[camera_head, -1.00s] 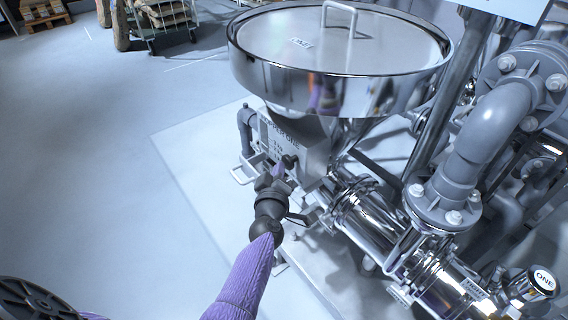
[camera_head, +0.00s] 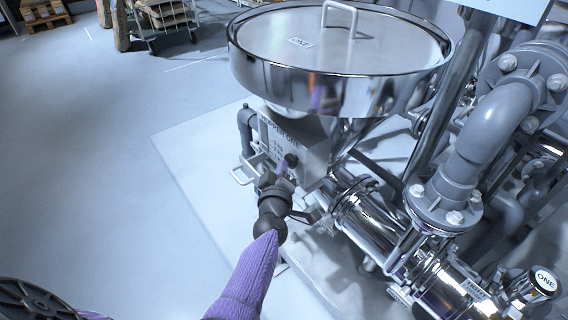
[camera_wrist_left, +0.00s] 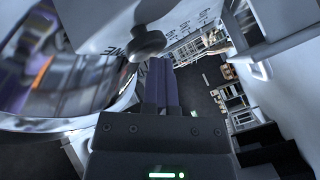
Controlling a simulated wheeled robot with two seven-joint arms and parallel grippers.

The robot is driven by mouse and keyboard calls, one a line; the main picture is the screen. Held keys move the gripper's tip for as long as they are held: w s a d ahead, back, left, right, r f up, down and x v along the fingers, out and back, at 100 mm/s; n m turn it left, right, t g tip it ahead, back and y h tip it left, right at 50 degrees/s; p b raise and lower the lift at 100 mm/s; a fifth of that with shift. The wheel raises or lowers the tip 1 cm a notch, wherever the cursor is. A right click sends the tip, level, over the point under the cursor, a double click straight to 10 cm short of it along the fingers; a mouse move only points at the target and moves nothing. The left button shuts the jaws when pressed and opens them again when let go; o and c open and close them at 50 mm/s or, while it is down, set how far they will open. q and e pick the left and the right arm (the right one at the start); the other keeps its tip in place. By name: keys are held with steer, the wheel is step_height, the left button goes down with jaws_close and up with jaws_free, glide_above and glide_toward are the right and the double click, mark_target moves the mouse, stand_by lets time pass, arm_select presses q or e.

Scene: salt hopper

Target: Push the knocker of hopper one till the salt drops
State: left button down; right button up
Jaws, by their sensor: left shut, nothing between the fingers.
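Hopper one (camera_head: 290,88) is a shiny steel hopper with a round lid marked ONE. Below its bowl is a grey printed box (camera_head: 312,150). The knocker, a dark round knob (camera_head: 291,159), sticks out from the box's front; it also shows large in the left wrist view (camera_wrist_left: 147,42). My left gripper (camera_head: 284,168) has purple fingers, shut and empty, with their tips right by the knob. In the left wrist view the paired fingers (camera_wrist_left: 161,72) end just below the knob. I cannot tell whether they touch it. No falling salt shows. My right gripper is not in view.
Grey flanged pipes (camera_head: 470,150) and a steel tube (camera_head: 370,215) crowd the right side. A knob marked ONE (camera_head: 541,282) is at lower right. A cart with sacks (camera_head: 165,20) and a pallet (camera_head: 45,14) stand far back. The floor at left is clear.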

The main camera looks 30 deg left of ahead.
arm_select(q)
steer(key=shift+s+a+p, duration=0.2)
steer(key=shift+s+p, duration=0.05)
steer(key=shift+s, duration=0.3)
steer(key=shift+s+a+p, duration=0.2)
steer(key=shift+s, duration=0.3)
steer(key=s, duration=0.1)
steer(key=s+a+p, duration=0.1)
steer(key=s, duration=0.1)
steer(key=s+a, duration=0.1)
steer(key=shift+s, duration=0.35)
